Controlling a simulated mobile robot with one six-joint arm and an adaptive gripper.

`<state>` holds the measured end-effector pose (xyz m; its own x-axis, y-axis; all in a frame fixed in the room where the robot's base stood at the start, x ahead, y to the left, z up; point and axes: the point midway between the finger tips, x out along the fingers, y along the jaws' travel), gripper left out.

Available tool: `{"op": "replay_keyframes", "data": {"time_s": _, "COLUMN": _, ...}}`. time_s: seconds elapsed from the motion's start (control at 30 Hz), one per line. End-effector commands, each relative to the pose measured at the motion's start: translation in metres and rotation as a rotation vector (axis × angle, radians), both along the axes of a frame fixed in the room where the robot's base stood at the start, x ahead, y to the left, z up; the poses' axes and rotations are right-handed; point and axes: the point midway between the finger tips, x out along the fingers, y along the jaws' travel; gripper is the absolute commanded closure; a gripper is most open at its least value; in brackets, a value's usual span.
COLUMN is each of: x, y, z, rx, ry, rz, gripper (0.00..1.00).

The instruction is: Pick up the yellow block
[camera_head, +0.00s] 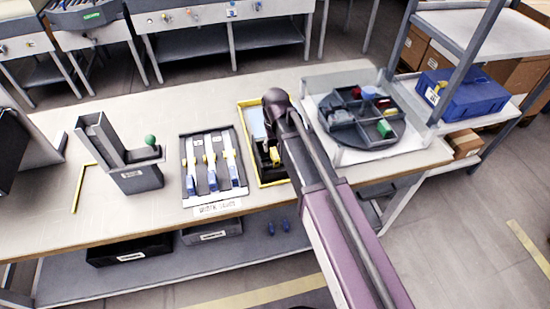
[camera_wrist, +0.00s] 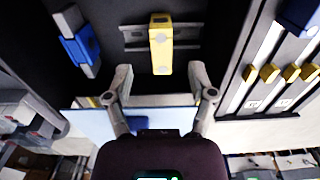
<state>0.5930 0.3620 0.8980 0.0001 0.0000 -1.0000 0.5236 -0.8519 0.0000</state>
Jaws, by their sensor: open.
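In the wrist view the yellow block (camera_wrist: 160,45) is a small upright-looking block near the top centre, in a dark grey holder. My gripper (camera_wrist: 160,75) is open, with one finger on each side below the block in the picture, and nothing is between the fingertips. In the head view the yellow block (camera_head: 275,157) shows inside the yellow-edged tray, and my arm covers part of that area. The fingers themselves are hidden in the head view.
A round divided tray (camera_head: 362,112) stands to the right. A grey fixture with a green ball (camera_head: 150,140) stands left. In the wrist view a blue block (camera_wrist: 78,47) is at upper left.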

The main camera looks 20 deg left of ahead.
Motion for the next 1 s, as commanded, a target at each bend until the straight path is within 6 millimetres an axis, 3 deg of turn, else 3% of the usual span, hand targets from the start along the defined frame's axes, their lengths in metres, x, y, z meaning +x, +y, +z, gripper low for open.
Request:
{"op": "replay_keyframes", "data": {"time_s": 0.5, "x": 0.0, "y": 0.002, "z": -0.041, "rx": 0.0, "ry": 0.0, "rz": 0.0, "gripper": 0.29}}
{"op": "replay_keyframes", "data": {"time_s": 1.0, "x": 0.0, "y": 0.002, "z": -0.045, "rx": 0.0, "ry": 0.0, "rz": 0.0, "gripper": 0.29}}
